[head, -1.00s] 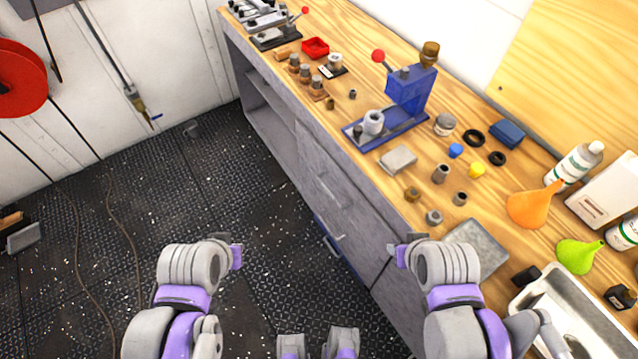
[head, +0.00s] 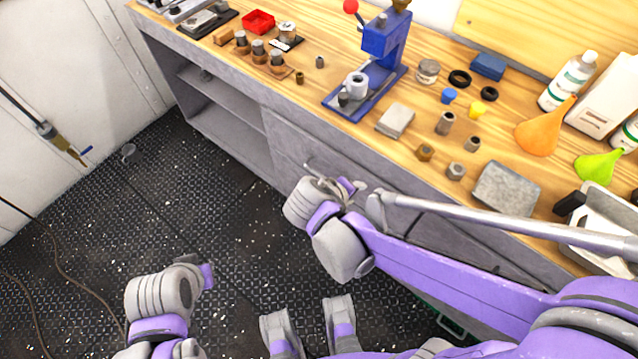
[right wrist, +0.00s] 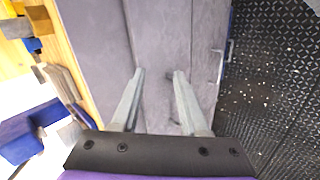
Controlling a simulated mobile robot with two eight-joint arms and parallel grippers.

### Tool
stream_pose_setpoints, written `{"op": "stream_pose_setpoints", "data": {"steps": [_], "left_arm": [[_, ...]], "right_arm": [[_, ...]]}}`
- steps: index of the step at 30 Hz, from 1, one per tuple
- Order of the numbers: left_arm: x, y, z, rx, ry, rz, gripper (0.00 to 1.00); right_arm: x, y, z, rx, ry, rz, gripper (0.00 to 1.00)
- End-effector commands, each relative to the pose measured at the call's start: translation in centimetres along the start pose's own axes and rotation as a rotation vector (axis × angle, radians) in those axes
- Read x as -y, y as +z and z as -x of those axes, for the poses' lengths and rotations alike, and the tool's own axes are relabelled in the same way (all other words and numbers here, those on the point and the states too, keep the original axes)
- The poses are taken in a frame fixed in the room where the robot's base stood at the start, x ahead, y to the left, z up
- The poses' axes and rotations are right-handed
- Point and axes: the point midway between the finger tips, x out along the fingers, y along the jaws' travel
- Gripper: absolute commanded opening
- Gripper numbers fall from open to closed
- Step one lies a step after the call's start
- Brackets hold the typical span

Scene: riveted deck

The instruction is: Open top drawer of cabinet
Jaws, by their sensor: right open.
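The grey cabinet (head: 285,140) stands under a wooden worktop. Its top drawer shows a silver bar handle (head: 318,170), and the drawer looks shut. My right gripper (head: 355,193) is in front of the drawer fronts, beside and just right of that handle; it is open and empty. In the right wrist view its two fingers (right wrist: 159,78) point at the grey front with nothing between them. A silver handle (right wrist: 218,62) is to their right there; I cannot tell which drawer it belongs to. My left gripper (head: 205,275) is low over the floor, its jaws unclear. My right arm hides the lower fronts.
The worktop (head: 300,95) holds a blue press (head: 383,45), a grey block (head: 395,120), bottles, funnels and small parts. Open shelves (head: 225,115) are left of the drawers. The dark riveted floor (head: 230,220) is clear in front. A hose (head: 50,260) lies at left.

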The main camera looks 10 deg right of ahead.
Motion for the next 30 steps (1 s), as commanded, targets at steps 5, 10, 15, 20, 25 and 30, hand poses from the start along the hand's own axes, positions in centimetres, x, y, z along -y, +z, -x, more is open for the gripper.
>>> {"op": "stream_pose_setpoints", "data": {"steps": [5,10,15,20,25,30], "left_arm": [[0.0,2.3,-5.2,0.019,0.0,0.0,0.0],[0.0,3.6,-8.6,0.032,0.0,0.0,0.0],[0.0,4.1,-10.1,0.037,0.0,0.0,0.0],[0.0,4.1,-10.3,0.038,0.0,0.0,0.0],[0.0,4.3,-10.7,0.039,0.0,0.0,0.0],[0.0,4.5,-11.3,0.041,0.0,0.0,0.0]], "right_arm": [[5.4,-5.3,-3.4,-0.017,0.277,0.127,0.44],[9.9,-8.6,-3.8,-0.06,0.507,0.164,0.44],[12.5,-9.9,-3.3,-0.095,0.634,0.161,0.44],[12.5,-10.1,-3.4,-0.101,0.664,0.155,0.44],[10.9,-10.4,-5.5,-0.097,0.663,0.155,0.44],[8.8,-10.9,-8.2,-0.097,0.662,0.155,0.44]]}}
